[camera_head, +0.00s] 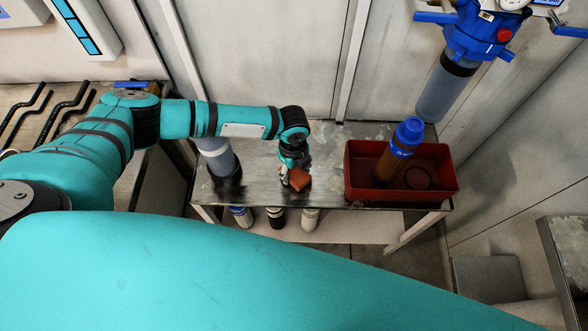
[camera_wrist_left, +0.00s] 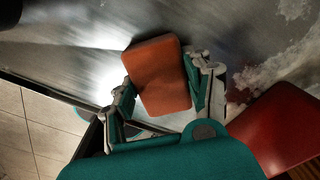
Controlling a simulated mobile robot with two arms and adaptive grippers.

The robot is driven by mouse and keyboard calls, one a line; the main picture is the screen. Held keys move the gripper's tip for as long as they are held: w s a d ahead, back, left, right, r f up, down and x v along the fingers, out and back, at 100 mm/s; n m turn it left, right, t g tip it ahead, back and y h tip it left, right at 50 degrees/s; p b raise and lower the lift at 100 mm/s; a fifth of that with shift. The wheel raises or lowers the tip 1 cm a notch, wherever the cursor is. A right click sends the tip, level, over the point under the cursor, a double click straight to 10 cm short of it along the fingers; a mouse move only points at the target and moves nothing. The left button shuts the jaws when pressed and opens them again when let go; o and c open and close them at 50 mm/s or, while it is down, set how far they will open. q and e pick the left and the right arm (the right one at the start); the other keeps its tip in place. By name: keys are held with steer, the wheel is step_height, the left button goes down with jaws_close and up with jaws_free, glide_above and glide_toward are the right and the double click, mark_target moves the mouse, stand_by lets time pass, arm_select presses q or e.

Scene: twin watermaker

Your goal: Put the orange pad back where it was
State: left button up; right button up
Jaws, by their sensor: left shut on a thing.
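The orange pad (camera_head: 299,178) is over the metal table (camera_head: 257,183), left of the red tray. In the left wrist view the orange pad (camera_wrist_left: 157,75) sits between the two fingers. My left gripper (camera_head: 292,175) is shut on the pad; the left gripper (camera_wrist_left: 165,92) also shows in the wrist view with a finger on each side of the pad. I cannot tell whether the pad touches the tabletop. My right gripper is not in view.
A red tray (camera_head: 357,186) on the table's right holds a blue-capped bottle (camera_head: 398,152). A grey-blue cylinder (camera_head: 217,155) stands on the left. Several bottles (camera_head: 276,217) are on the shelf below. A blue filter unit (camera_head: 464,45) hangs at upper right.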

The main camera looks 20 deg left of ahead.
mark_target(294, 171)
arm_select(q)
steer(key=o, duration=1)
step_height(294, 171, up, 12)
steer(key=shift+a, duration=0.15)
